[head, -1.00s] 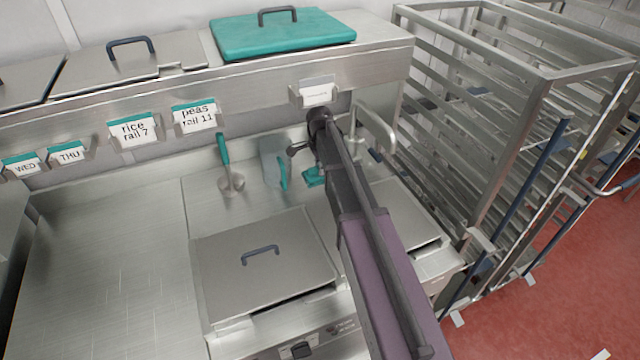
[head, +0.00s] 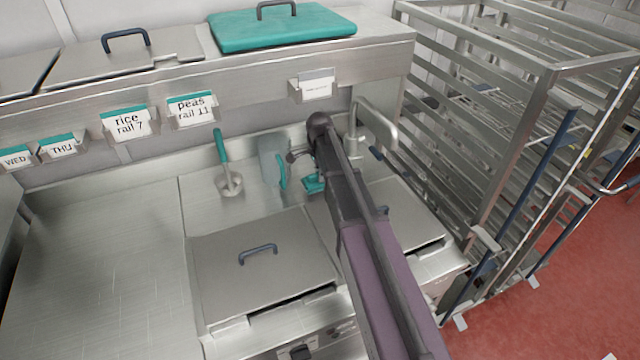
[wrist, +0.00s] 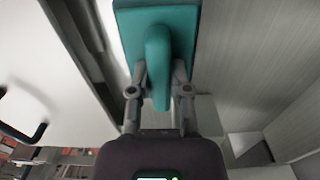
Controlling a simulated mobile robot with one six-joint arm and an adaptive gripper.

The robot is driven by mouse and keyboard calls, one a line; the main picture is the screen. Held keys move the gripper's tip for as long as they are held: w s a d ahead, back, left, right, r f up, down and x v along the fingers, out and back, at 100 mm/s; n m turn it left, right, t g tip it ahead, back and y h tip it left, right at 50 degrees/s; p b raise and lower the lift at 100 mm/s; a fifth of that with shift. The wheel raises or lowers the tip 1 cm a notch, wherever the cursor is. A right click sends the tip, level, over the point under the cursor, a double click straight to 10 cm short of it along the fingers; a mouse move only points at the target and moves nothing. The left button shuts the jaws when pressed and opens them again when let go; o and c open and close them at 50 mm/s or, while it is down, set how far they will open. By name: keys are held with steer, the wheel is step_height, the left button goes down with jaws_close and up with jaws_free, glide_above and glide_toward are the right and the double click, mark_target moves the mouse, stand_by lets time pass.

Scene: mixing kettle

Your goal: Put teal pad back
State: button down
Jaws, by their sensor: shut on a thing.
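The teal pad (wrist: 127,25) is a flat teal block with a raised teal handle (wrist: 158,60). My gripper (wrist: 158,78) is shut on this handle in the wrist view, one finger on each side. In the head view a small part of the teal pad (head: 313,184) shows beside my arm, above the back of the steel counter. My arm hides most of the gripper there, and I cannot tell whether the pad touches anything.
A teal-handled tool (head: 222,150) and a clear jug (head: 271,160) are at the back wall, left of my arm. A tap (head: 376,122) stands close right. A lidded steel unit (head: 262,262) is in front. A tall rack (head: 510,130) stands right. The left counter (head: 110,240) is clear.

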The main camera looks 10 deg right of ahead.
steer(key=shift+f+b, duration=0.75)
steer(key=shift+f, duration=0.3)
steer(key=shift+f, duration=0.1)
steer(key=c, duration=0.6)
jaws_free()
step_height(320, 180, up, 8)
steer(key=p, duration=0.7)
steer(key=shift+f+p, duration=0.15)
steer(key=shift+p, duration=0.15)
steer(key=shift+s, duration=0.1)
